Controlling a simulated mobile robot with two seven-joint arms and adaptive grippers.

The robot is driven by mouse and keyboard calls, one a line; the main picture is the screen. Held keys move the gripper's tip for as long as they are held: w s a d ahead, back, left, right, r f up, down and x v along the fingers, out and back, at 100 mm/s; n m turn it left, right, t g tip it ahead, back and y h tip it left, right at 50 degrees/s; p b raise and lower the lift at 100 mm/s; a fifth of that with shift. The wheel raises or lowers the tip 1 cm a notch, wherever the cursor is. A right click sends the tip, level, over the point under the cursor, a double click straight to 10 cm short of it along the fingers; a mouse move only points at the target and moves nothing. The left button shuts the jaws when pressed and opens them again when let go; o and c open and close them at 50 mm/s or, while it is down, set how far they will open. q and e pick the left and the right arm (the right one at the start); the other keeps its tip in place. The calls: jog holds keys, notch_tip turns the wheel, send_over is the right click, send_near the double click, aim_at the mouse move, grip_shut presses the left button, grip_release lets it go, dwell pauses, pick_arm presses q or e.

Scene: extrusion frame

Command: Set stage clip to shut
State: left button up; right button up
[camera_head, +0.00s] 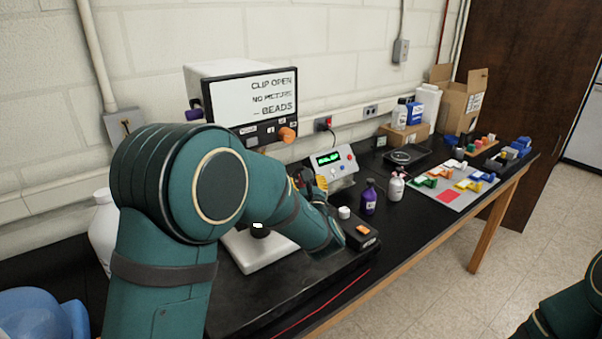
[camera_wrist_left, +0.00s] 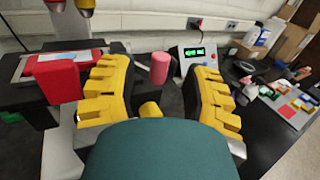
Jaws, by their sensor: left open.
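The microscope's screen (camera_head: 255,96) reads "CLIP OPEN", "NO PICTURE" and "BEADS". My left arm hides most of the stage in the head view. My left gripper (camera_head: 312,182) is mostly hidden behind its own arm there. In the left wrist view my left gripper (camera_wrist_left: 158,92) is open, its yellow fingers wide apart and nothing held. A red cylindrical knob (camera_wrist_left: 160,67) shows beyond and between the fingers. A red block (camera_wrist_left: 58,78) stands left of the left finger, by a flat stage with a red-edged slide (camera_wrist_left: 68,57). I cannot tell which red part is the clip.
A control box with a green display (camera_head: 336,162) stands behind the gripper. A purple bottle (camera_head: 368,197) and white bottle (camera_head: 396,186) stand right of it. A tray of coloured pieces (camera_head: 455,184) and a cardboard box (camera_head: 459,100) are farther right.

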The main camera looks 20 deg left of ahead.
pick_arm(q)
jog(key=shift+x, duration=2.55)
grip_shut()
